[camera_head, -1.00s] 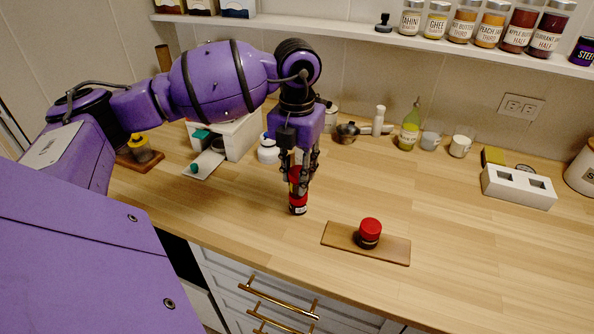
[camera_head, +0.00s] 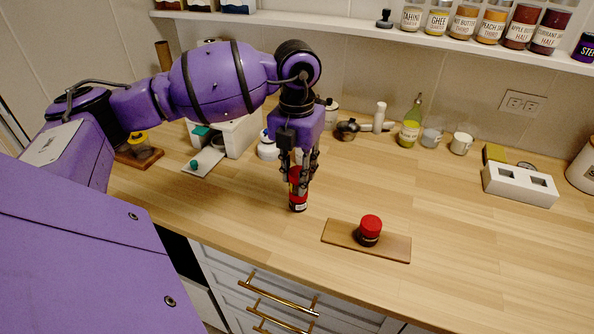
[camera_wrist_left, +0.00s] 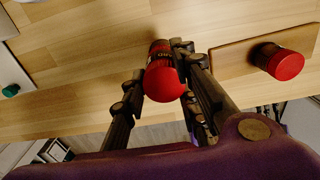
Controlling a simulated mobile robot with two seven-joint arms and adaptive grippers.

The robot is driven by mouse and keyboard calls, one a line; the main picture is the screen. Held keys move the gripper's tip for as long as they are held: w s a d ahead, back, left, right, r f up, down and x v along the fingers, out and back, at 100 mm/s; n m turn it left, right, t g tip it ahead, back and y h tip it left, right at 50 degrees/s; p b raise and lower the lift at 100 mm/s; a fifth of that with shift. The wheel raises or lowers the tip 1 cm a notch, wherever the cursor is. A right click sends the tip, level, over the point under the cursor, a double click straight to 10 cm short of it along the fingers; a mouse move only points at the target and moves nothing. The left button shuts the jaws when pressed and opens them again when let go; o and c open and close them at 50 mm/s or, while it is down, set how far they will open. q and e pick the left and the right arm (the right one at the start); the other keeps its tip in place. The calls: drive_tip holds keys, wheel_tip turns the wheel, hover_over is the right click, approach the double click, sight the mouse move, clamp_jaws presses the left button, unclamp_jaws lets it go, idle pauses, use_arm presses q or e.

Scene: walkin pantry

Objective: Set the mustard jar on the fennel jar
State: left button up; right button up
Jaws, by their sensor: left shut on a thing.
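A dark jar with a red lid (camera_head: 298,206), which I take to be the mustard jar, is upright between the fingers of my left gripper (camera_head: 300,178), which is shut on it. Its red lid also shows in the left wrist view (camera_wrist_left: 164,82). I cannot tell whether its base touches the counter. A second dark jar with a red lid (camera_head: 370,228), which I take to be the fennel jar, stands upright on a thin wooden board (camera_head: 341,233), to the right of the held jar. It shows at the right in the left wrist view (camera_wrist_left: 279,62). My right gripper is not in view.
The wooden counter (camera_head: 450,210) is clear around the board. A white block with square holes (camera_head: 517,187) stands at the right. A green-yellow bottle (camera_head: 410,125) and cups are along the wall. A white box (camera_head: 240,135) stands behind the gripper. Jars line the shelf (camera_head: 470,43) above.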

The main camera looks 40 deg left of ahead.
use_arm(q)
drive_tip(key=o, duration=1.1)
drive_tip(key=shift+c, duration=0.2)
wheel_tip(320, 180, up, 12)
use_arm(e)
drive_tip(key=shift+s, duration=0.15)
use_arm(q)
drive_tip(key=shift+f, duration=0.1)
